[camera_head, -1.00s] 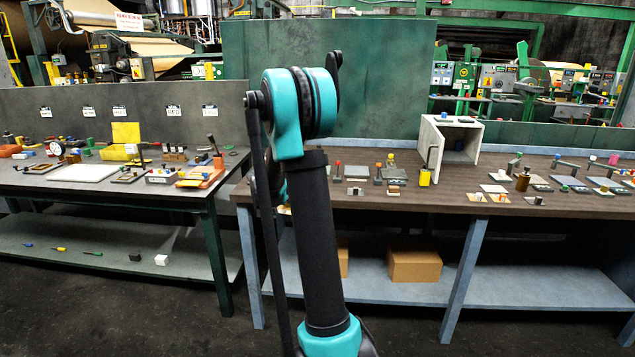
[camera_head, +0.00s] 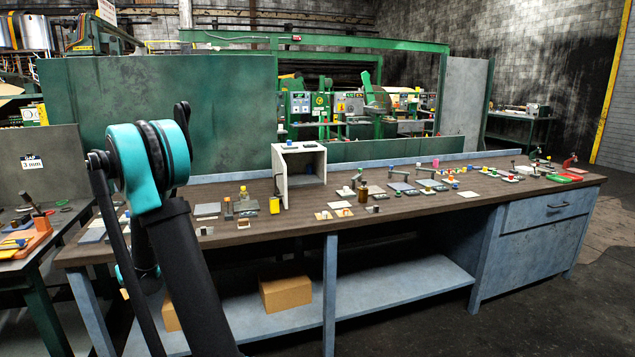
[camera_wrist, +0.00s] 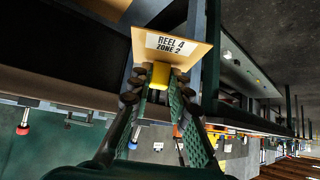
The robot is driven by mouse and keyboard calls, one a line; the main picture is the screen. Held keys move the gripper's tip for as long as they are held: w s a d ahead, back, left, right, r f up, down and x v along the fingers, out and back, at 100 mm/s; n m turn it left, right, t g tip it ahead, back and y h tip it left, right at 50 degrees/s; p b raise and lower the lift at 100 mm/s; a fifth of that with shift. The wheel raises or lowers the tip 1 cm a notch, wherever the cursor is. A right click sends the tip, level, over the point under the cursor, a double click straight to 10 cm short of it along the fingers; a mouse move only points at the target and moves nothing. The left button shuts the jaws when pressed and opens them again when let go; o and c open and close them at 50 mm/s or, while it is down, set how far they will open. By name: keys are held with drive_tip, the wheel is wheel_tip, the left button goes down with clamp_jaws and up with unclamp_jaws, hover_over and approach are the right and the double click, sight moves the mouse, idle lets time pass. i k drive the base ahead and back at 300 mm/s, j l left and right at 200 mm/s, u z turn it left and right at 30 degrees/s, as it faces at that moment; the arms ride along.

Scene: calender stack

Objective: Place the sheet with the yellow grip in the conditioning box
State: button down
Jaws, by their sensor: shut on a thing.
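In the wrist view, my gripper (camera_wrist: 160,92) is shut on a yellow grip (camera_wrist: 160,76). The grip is attached to a tan sheet (camera_wrist: 178,55) with a white label reading "REEL 4 ZONE 2". The sheet is clear of the bench, beyond my fingertips. In the head view, a pale open-fronted box (camera_head: 282,180), likely the conditioning box, stands on the long brown bench (camera_head: 250,222). My gripper and the sheet cannot be made out in the head view; my arm fills the left side.
A yellow block (camera_head: 274,206) stands at the box's left front. Small plates and coloured-knob parts crowd the bench on both sides of the box. Cartons (camera_head: 286,292) lie on the lower shelf. Floor in front is open.

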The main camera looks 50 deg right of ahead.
sight(300, 180)
drive_tip(key=k+l, duration=0.15)
drive_tip(key=l, duration=0.2)
drive_tip(key=k+l+z, duration=0.15)
drive_tip(key=l, duration=0.25)
drive_tip(key=k+l, duration=0.1)
drive_tip(key=l, duration=0.3)
drive_tip(key=k+l+z, duration=0.1)
drive_tip(key=l, duration=0.25)
drive_tip(key=k+l+z, duration=0.1)
drive_tip(key=l, duration=0.3)
